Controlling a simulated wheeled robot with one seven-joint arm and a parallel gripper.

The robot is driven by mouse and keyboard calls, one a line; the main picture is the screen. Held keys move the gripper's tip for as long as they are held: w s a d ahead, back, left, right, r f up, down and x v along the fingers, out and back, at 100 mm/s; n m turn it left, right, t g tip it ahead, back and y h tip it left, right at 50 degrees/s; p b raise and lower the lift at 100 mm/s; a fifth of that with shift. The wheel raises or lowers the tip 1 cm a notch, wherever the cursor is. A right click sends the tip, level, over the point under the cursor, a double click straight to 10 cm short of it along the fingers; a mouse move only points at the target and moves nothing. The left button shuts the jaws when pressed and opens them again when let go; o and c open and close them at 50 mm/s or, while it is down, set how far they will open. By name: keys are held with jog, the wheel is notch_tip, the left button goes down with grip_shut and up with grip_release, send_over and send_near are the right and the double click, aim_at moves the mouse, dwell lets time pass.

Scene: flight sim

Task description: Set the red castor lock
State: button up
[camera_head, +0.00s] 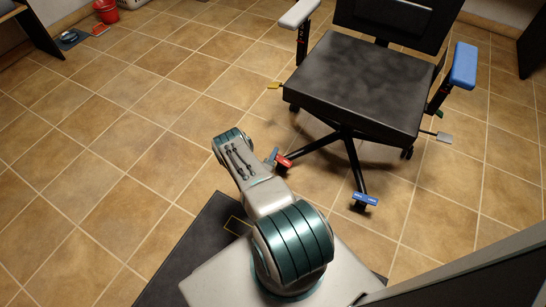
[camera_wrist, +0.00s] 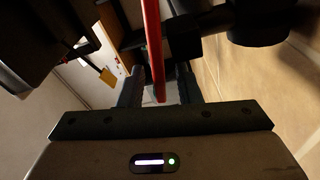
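The red castor lock (camera_head: 284,162) is a small red tab low on the front left leg of a black office chair (camera_head: 360,85). In the wrist view the red lock (camera_wrist: 153,45) is a long thin red strip seen edge on. My gripper (camera_wrist: 158,92) has one dark finger on each side of that strip. A gap shows between the strip and the right finger; the left finger is closer, and I cannot tell if it touches. In the head view my arm reaches to the lock and hides most of the gripper.
A blue castor lock (camera_head: 365,199) is on the chair leg to the right. A yellow paddle (camera_head: 273,86) sticks out under the seat, and a grey paddle (camera_head: 444,137) is at its right. A red bucket (camera_head: 107,11) stands far left.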

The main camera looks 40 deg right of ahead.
grip_shut()
jog(key=shift+f, duration=0.1)
jog(key=shift+w+a+f+n+b, duration=0.1)
jog(key=shift+f+n+b, duration=0.3)
jog(key=shift+n, duration=0.5)
jog(key=shift+f+n+y+b, duration=0.15)
jog(key=shift+n+b, duration=0.1)
jog(key=shift+n, duration=0.55)
jog(key=shift+f+n+y+b, duration=0.15)
jog(key=shift+n+b, duration=0.1)
jog(key=shift+n, duration=0.55)
grip_release()
